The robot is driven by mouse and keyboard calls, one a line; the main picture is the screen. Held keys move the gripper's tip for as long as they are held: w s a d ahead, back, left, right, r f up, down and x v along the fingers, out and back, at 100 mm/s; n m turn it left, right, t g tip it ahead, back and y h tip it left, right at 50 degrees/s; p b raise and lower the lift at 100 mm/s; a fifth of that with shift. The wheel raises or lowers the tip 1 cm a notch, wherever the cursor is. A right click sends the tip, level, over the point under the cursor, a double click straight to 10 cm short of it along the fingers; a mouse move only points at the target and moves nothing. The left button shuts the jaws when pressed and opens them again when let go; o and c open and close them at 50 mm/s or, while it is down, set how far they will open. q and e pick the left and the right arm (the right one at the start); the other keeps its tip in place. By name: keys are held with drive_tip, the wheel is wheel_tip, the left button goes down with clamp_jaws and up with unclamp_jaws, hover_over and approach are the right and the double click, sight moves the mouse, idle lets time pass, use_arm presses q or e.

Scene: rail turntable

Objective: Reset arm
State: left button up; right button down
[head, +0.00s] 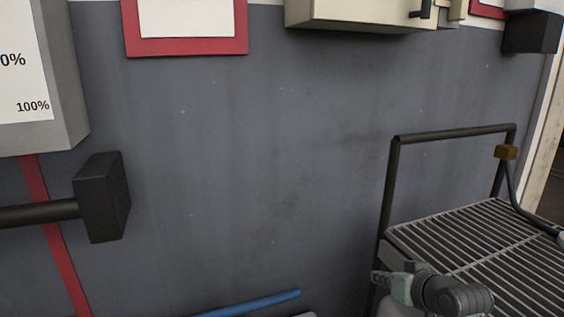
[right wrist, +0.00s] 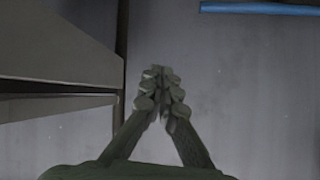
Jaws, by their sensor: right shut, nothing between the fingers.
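My right gripper (right wrist: 161,88) shows in the right wrist view with its dark fingers drawn together and nothing between them. Below the fingertips in that view there is plain grey surface. In the head view part of my right arm and gripper (head: 388,281) shows at the lower right, in front of the dark grated platform (head: 470,237). I cannot make out the fingertips well there. My left gripper is in neither view.
A black block on a rod (head: 101,197) juts in from the left. A grey box with percent marks (head: 62,85) and a red-framed sheet (head: 186,47) are on the grey wall. A cream box (head: 360,12) is above. A dark rail (head: 450,134) stands by the platform. A blue bar (head: 250,303) lies low.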

drive_tip(key=s+d+f+g+h, duration=0.2)
drive_tip(key=s+f+g, duration=0.2)
drive_tip(key=s+f, duration=1)
drive_tip(key=s+d+f+n+g+h, duration=0.1)
drive_tip(key=s+f+g, duration=0.3)
drive_tip(key=s+f, duration=1)
drive_tip(key=shift+s+d+f+h, duration=0.15)
drive_tip(key=shift+s+d+h, duration=0.35)
drive_tip(key=shift+s+d, duration=0.45)
